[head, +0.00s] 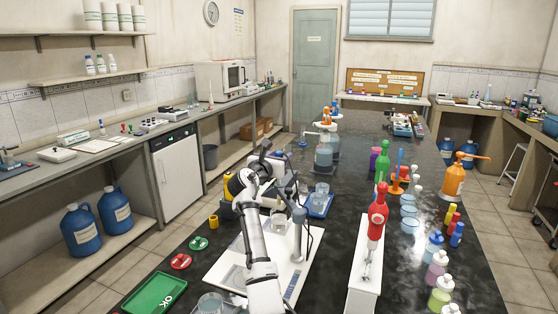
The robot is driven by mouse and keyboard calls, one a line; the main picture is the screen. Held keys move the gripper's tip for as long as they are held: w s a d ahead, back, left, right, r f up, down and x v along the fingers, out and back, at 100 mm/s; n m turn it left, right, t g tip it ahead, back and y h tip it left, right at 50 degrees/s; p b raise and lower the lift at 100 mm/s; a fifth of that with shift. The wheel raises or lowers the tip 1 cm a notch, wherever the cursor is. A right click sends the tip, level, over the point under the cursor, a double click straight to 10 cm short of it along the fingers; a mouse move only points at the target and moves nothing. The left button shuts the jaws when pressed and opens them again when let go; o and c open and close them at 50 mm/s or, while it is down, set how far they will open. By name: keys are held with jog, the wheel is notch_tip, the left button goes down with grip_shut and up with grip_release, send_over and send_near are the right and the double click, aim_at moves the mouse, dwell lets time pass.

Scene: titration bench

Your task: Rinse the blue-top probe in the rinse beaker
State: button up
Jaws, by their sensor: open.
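My arm rises from the front of the black bench and bends over the white board (225,262). My gripper (288,192) is above the back right of this board, open, with its fingers small and partly hidden. A slim probe-like piece with a blue top (399,157) stands upright in a red-orange holder (397,185), right of and apart from my gripper. Clear glass beakers (320,190) stand on a blue tray (318,209) just right of my gripper. I cannot tell which is the rinse beaker.
Several bottles and cups line the bench's right side, with an orange pump bottle (454,182). A green OK tray (155,294) lies front left.

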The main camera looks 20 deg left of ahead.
grip_shut()
jog(key=shift+f, duration=1.8)
jog(key=shift+r, duration=0.1)
grip_release()
